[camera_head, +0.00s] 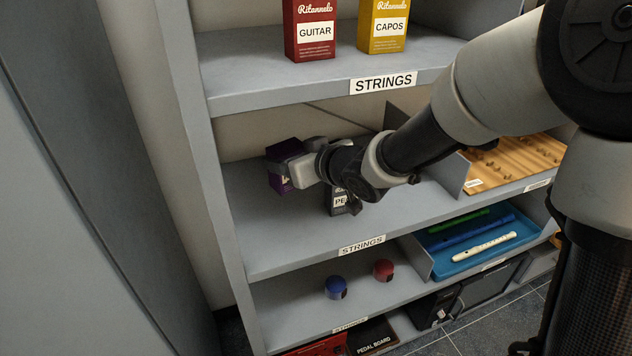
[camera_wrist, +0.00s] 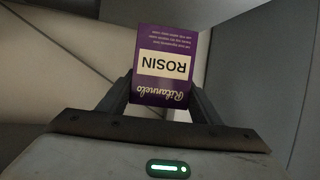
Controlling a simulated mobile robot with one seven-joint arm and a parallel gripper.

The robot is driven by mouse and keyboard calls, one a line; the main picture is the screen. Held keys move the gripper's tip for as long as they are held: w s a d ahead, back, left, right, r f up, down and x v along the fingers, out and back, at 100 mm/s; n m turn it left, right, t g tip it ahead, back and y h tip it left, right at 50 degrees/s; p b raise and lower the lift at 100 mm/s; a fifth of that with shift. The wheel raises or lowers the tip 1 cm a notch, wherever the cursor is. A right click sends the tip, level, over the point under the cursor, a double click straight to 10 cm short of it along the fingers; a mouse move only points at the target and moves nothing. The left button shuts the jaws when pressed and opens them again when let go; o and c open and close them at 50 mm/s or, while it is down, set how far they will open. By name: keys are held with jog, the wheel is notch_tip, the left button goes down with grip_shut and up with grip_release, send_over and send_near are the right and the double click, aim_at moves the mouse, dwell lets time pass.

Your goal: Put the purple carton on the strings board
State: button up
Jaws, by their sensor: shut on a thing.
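The purple carton (camera_head: 281,181), labelled ROSIN, is between the fingers of my gripper (camera_head: 279,164). In the head view it is at the left of the middle shelf bay, over the middle strings board (camera_head: 290,235). I cannot tell whether its bottom touches the board. In the wrist view the carton (camera_wrist: 163,92) shows upside down between the two dark fingers (camera_wrist: 163,100). My gripper is shut on it and hides part of it in the head view. Another strings board (camera_head: 255,78) is above.
A dark carton (camera_head: 342,202) stands just right of my gripper, partly hidden by my arm. Red (camera_head: 310,28) and yellow (camera_head: 383,25) cartons stand above. A wooden tray (camera_head: 515,165) is at right. Blue (camera_head: 336,287) and red (camera_head: 383,270) round items sit below. The middle board's front left is clear.

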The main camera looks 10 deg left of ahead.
notch_tip(320, 180, down, 10)
jog(key=b, duration=0.3)
jog(key=shift+r, duration=0.25)
jog(key=shift+d+f, duration=0.1)
jog(key=shift+f, duration=0.05)
jog(key=o, duration=1.1)
